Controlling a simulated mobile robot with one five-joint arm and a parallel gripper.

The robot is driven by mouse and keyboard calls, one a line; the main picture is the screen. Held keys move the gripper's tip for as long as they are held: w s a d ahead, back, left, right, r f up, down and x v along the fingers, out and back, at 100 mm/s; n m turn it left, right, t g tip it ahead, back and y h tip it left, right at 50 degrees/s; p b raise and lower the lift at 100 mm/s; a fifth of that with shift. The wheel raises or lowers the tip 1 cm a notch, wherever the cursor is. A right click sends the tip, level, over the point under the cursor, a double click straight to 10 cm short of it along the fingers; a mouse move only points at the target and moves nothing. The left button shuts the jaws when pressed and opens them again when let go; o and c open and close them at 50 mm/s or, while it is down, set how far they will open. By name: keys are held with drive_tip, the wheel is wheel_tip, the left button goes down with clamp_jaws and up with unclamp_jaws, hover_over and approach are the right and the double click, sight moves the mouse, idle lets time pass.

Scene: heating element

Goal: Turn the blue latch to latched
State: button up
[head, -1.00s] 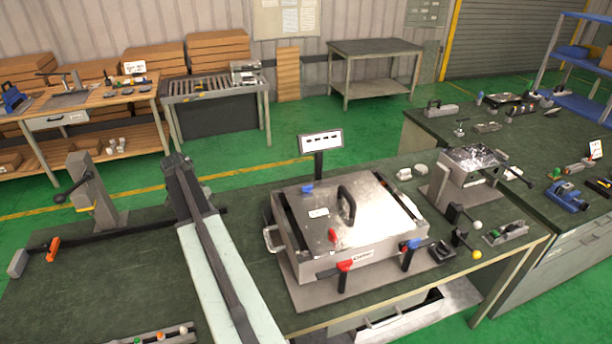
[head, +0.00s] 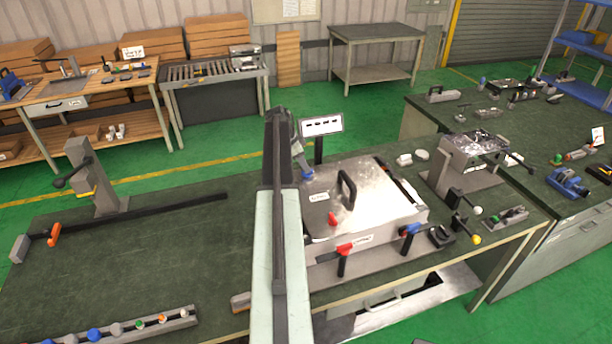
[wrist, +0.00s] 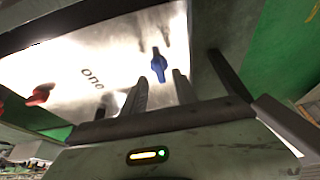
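The heating-element box has a shiny metal lid (head: 375,200) with a black handle. A small blue latch (head: 308,175) sits at the lid's back left corner; in the wrist view it is a blue knob (wrist: 159,65) on the bright panel. My gripper (wrist: 160,78) is open, its two fingers apart, with the blue latch just beyond and between the tips. No clear contact shows. In the head view my arm hides the box's left side, and my gripper (head: 301,156) is only partly seen beside the latch. A red latch (head: 333,219) sits nearer the front, also in the wrist view (wrist: 40,95).
A sign on a post (head: 321,126) stands just behind the box. Red (head: 345,250) and blue (head: 410,231) handled posts stand along its front. A metal fixture (head: 473,152) is to the right.

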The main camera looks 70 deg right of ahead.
sight(310, 174)
drive_tip(key=b+x, duration=0.1)
drive_tip(key=x, duration=0.2)
drive_tip(key=shift+w, duration=0.1)
drive_tip(key=shift+r, duration=0.1)
clamp_jaws()
